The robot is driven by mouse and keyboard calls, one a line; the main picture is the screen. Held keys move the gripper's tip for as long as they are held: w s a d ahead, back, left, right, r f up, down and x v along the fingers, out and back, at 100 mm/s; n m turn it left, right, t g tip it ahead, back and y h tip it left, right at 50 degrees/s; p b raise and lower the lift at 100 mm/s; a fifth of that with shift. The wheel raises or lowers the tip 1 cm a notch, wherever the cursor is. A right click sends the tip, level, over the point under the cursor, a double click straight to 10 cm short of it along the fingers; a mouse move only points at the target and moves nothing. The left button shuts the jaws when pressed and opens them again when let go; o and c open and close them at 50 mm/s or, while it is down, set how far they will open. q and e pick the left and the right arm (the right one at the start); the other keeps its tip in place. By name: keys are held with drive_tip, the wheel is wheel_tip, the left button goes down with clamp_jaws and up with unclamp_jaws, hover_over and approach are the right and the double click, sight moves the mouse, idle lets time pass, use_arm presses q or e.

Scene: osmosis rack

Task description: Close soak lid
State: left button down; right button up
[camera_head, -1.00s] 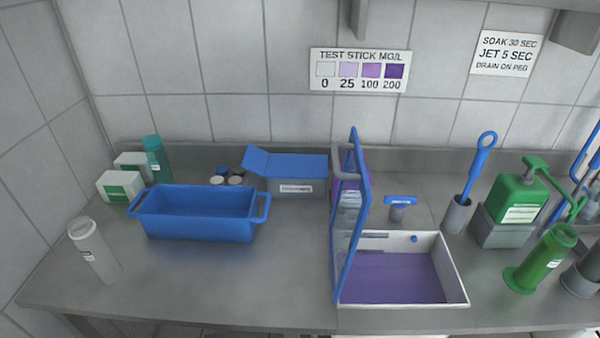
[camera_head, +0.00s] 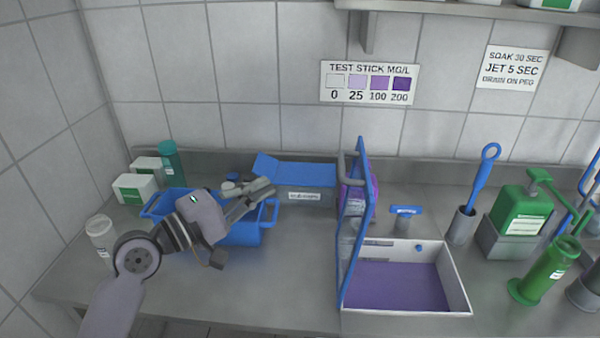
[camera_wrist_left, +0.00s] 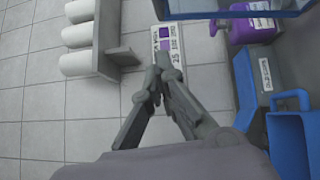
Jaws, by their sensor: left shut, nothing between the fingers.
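The soak tray (camera_head: 405,302) is a white-walled box holding purple liquid, at the right of centre on the bench. Its lid (camera_head: 352,225), a clear panel in a blue frame, stands upright along the tray's left side, so the tray is open. The lid has a grey handle (camera_head: 342,168) on its left face. My left gripper (camera_head: 262,188) is shut and empty, above the blue bin and left of the lid, apart from it. Its fingers (camera_wrist_left: 162,75) meet at the tips in the left wrist view. My right gripper is in no view.
A blue bin (camera_head: 232,238) stands under my left arm, and a blue-lidded grey box (camera_head: 305,190) stands behind it. A purple container (camera_head: 370,190) stands behind the lid. A green pump bottle (camera_head: 520,211) is at right. Bench between bin and lid is clear.

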use_arm(q)
drive_tip(key=p, duration=0.4)
approach(339, 154)
drive_tip(key=w, duration=0.3)
drive_tip(key=d+p, duration=0.1)
drive_tip(key=d, duration=0.2)
drive_tip(key=shift+w+p, duration=0.1)
drive_tip(key=shift+p, duration=0.25)
drive_tip(key=shift+w, duration=0.15)
